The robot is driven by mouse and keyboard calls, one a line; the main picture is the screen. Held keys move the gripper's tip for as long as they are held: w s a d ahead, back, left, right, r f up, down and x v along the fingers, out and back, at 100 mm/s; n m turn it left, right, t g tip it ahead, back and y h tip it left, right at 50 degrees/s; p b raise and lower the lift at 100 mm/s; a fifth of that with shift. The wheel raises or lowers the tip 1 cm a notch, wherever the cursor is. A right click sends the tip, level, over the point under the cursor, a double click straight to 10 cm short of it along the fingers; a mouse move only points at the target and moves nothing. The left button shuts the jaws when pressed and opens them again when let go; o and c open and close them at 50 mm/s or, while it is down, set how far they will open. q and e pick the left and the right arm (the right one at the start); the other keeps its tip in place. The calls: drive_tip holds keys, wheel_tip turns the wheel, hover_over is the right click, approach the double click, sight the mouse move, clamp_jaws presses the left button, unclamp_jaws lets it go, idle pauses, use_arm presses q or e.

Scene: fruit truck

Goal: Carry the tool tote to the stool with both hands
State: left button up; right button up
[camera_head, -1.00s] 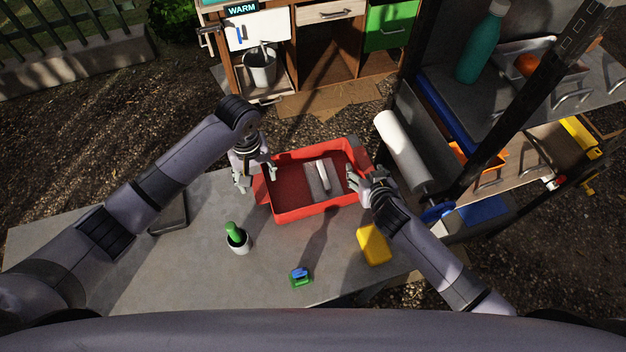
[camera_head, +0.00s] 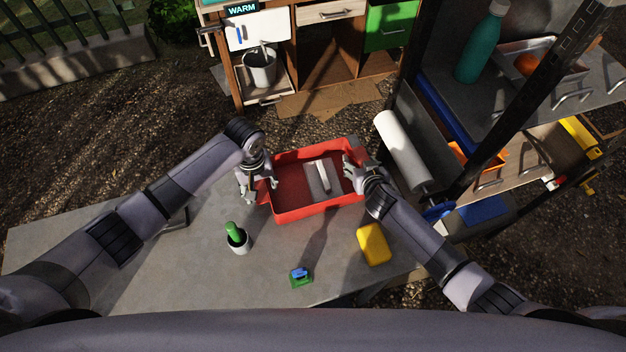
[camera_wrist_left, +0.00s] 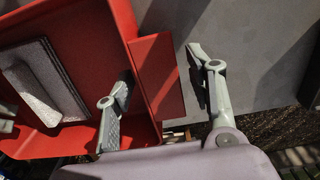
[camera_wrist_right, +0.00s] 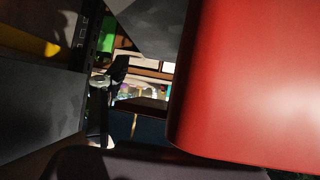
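The tool tote (camera_head: 285,214) is an open red box on the grey table's far edge, with a grey float tool (camera_head: 322,177) lying inside. My left gripper (camera_head: 258,187) is at the tote's left end. In the left wrist view, its fingers (camera_wrist_left: 160,95) are spread, one inside the tote and one outside, with the red end wall and flange between. My right gripper (camera_head: 353,172) is at the right end, its fingers looking spread. In the right wrist view, a red wall (camera_wrist_right: 250,80) covers much of the picture and only one finger shows, apart from it. I cannot make out a stool.
A green-handled item in a white cup (camera_head: 238,240), a blue-green item (camera_head: 300,277) and a yellow block (camera_head: 374,245) stand on the near table (camera_head: 190,270). A shelf rack with a white roll (camera_head: 402,150) is close on the right. A cabinet (camera_head: 335,65) stands beyond open ground.

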use_arm(q)
drive_tip(key=c, duration=1.1)
use_arm(e)
drive_tip(key=c, duration=1)
clamp_jaws()
use_arm(q)
drive_tip(key=shift+d+r, duration=0.1)
use_arm(e)
drive_tip(key=shift+r, duration=0.1)
